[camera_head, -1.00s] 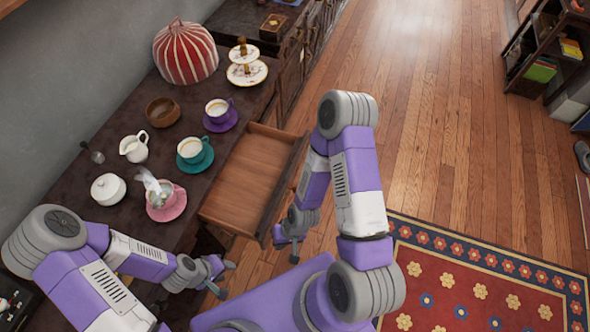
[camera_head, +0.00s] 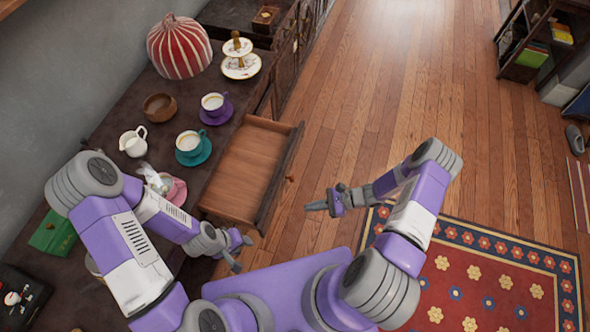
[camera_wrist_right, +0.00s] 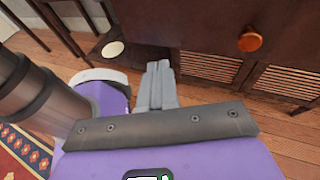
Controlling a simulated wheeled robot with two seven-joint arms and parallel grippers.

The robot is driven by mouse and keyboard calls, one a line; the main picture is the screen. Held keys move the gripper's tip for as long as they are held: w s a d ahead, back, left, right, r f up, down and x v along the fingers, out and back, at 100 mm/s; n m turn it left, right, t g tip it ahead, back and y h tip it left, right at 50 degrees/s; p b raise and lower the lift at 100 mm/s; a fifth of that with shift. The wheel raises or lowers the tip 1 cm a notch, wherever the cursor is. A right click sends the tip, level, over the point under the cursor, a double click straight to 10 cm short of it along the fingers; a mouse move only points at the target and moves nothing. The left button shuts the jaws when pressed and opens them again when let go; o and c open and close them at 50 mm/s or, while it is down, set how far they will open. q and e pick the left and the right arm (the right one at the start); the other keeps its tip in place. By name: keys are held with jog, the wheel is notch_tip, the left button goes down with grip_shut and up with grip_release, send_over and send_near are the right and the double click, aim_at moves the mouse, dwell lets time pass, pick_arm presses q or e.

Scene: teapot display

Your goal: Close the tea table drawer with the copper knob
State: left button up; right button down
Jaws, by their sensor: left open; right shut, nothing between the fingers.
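The tea table drawer (camera_head: 243,172) is pulled out from the dark tea table (camera_head: 112,150) and looks empty. Its copper knob (camera_head: 290,179) is on the outer front face, and the knob also shows in the right wrist view (camera_wrist_right: 250,41). My right gripper (camera_head: 308,207) is shut and empty, in front of the drawer and apart from it, pointing left toward its near front corner. Its closed fingers show in the right wrist view (camera_wrist_right: 158,68), left of and below the knob. My left gripper (camera_head: 243,254) is open and empty near the drawer's near end.
Teal (camera_head: 194,149), purple (camera_head: 216,108) and pink (camera_head: 172,188) cups on saucers stand beside the drawer. A white creamer (camera_head: 133,142), a wooden bowl (camera_head: 160,107) and a striped dome (camera_head: 180,48) are farther in. The floor (camera_head: 390,110) right of the drawer is clear.

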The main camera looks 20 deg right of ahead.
jog(key=w+d+r+m+t, duration=0.3)
jog(key=w+d+m+t, duration=0.2)
jog(key=d+t, duration=0.25)
pick_arm(q)
jog(key=shift+r, duration=0.35)
pick_arm(e)
send_near(286, 170)
jog(key=shift+y, duration=0.4)
jog(key=x, duration=0.7)
jog(key=shift+w+d+f, duration=0.1)
jog(key=shift+d+f, duration=0.05)
jog(key=shift+f, duration=0.05)
